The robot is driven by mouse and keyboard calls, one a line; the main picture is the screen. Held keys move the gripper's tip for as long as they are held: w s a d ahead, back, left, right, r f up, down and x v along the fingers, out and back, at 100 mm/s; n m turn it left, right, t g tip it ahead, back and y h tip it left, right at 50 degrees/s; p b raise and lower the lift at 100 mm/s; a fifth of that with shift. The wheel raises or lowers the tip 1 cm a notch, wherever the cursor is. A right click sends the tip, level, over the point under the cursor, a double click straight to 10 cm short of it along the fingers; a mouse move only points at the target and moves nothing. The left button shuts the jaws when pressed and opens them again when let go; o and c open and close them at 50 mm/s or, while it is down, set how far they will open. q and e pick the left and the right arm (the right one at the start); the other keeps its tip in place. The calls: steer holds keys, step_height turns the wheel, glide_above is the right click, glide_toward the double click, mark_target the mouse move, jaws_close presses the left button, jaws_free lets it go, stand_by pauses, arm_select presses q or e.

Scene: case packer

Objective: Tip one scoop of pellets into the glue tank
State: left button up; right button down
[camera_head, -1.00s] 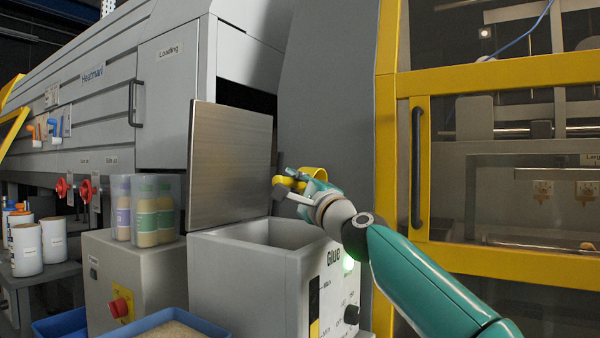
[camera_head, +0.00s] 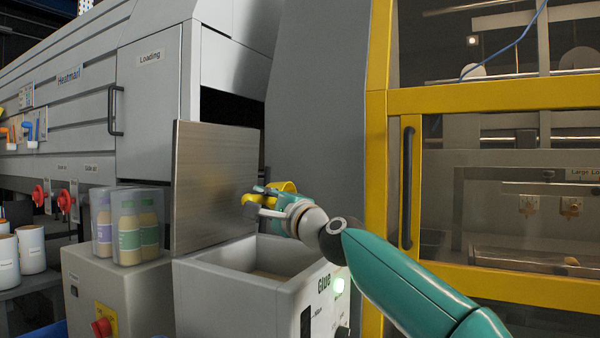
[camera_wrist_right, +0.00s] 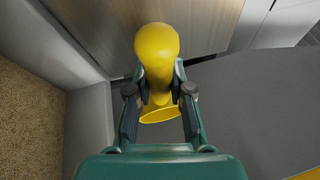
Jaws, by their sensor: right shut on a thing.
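My right gripper (camera_head: 266,200) is shut on the handle of a yellow scoop (camera_head: 284,187), above the back right of the open glue tank (camera_head: 225,272). In the right wrist view the gripper (camera_wrist_right: 160,90) grips the yellow scoop (camera_wrist_right: 157,42) between its two fingers, with a yellow rim below them. I cannot see whether the scoop holds pellets. Tan pellets (camera_head: 270,275) show inside the tank, and a tan grainy surface (camera_wrist_right: 25,115) lies at the left of the wrist view. The tank's metal lid (camera_head: 212,180) stands raised behind the opening. My left gripper is out of view.
A clear bin of bottles (camera_head: 126,228) stands on a grey box (camera_head: 130,290) left of the tank. White canisters (camera_head: 32,250) stand farther left. A yellow-framed guard door (camera_head: 408,190) is at the right. A blue tray's edge (camera_head: 55,330) shows at the bottom.

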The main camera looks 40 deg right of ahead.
steer(key=a+n+g+y+p, duration=0.1)
steer(key=n+g+p, duration=0.1)
steer(key=p, duration=0.3)
steer(key=s+a+r+n+g+y+p, duration=0.1)
steer(key=n+g+p, duration=0.2)
steer(key=p, duration=0.3)
steer(key=s+a+n+g+y+p, duration=0.1)
steer(key=a+n+g+p, duration=0.1)
steer(key=p, duration=0.4)
steer(key=shift+s+a+r+n+g, duration=0.1)
steer(key=shift+r+n+g, duration=0.15)
steer(key=shift+g, duration=0.4)
steer(key=shift+s+r+n+g, duration=0.1)
steer(key=shift+n+g, duration=0.25)
steer(key=shift+g, duration=0.3)
arm_select(q)
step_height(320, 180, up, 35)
steer(key=p, duration=1.5)
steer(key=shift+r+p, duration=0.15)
steer(key=shift+p, duration=0.25)
arm_select(e)
steer(key=s+d+n+g+h, duration=0.2)
steer(key=s+n+g, duration=0.3)
steer(key=s, duration=0.6)
steer(key=shift+d+n+h, duration=0.4)
steer(key=shift+n+h, duration=0.1)
steer(key=shift+h, duration=0.2)
